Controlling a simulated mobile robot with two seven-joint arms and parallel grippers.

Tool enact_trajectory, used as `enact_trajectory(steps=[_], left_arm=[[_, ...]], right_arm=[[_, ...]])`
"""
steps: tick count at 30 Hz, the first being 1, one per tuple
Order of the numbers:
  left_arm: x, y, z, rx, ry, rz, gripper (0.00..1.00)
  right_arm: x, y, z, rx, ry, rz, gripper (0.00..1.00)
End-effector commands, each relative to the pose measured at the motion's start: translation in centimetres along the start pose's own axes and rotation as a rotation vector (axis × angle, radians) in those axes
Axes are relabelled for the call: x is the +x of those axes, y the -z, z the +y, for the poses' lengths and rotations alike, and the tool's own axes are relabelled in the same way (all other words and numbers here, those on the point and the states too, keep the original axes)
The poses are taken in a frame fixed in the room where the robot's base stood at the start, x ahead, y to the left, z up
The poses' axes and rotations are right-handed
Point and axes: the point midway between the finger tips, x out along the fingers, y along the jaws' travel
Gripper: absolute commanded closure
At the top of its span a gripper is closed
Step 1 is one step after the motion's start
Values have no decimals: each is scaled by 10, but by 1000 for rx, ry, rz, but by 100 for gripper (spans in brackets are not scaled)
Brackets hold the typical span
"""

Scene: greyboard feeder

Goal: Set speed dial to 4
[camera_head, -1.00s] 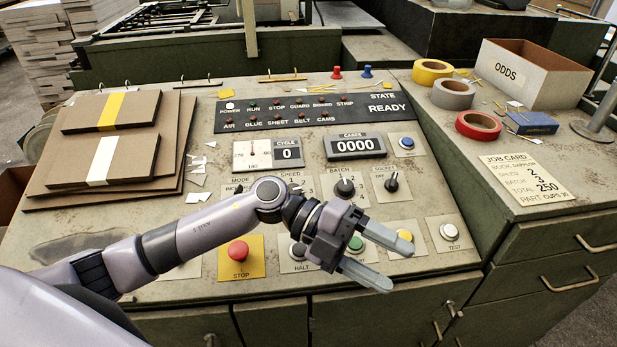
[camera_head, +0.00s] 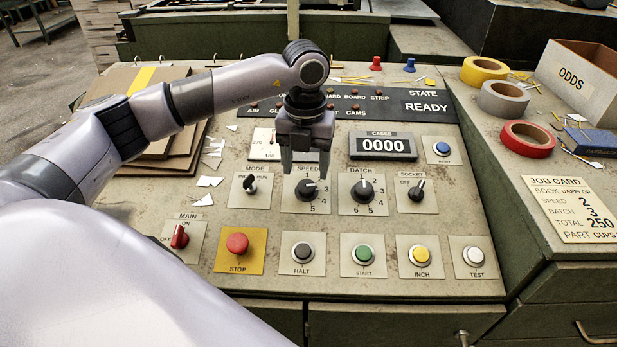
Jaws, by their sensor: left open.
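The speed dial (camera_head: 307,189) is a round black knob on a pale plate, in the middle of the sloping control panel. The figures 3, 4 and 5 show to its right and below; the upper part of its plate is hidden by my gripper. I cannot tell for sure which figure the knob points at. My left gripper (camera_head: 305,170) hangs pointing down over the dial, its two fingers apart, one on either side of the knob's upper part. I cannot tell whether they touch it. My right gripper is not in view.
The mode knob (camera_head: 250,184) is close on the left and the batch dial (camera_head: 364,189) close on the right. Below are the red stop button (camera_head: 237,243), the halt button (camera_head: 302,252) and the start button (camera_head: 363,253). A job card (camera_head: 576,208) lies at right.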

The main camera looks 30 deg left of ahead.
Motion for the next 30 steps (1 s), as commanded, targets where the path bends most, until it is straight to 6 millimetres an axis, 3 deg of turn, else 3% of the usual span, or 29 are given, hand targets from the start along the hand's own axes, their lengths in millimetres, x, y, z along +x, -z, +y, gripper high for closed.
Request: enact_trajectory(steps=[7,18,24,30], left_arm=[[34,1,0,1,1,3,37],[42,0,-1,2,3,1,37],[42,0,-1,2,3,1,93],[42,0,-1,11,2,2,93]], right_arm=[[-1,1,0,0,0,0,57],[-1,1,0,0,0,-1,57],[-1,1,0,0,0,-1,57],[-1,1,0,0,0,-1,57]])
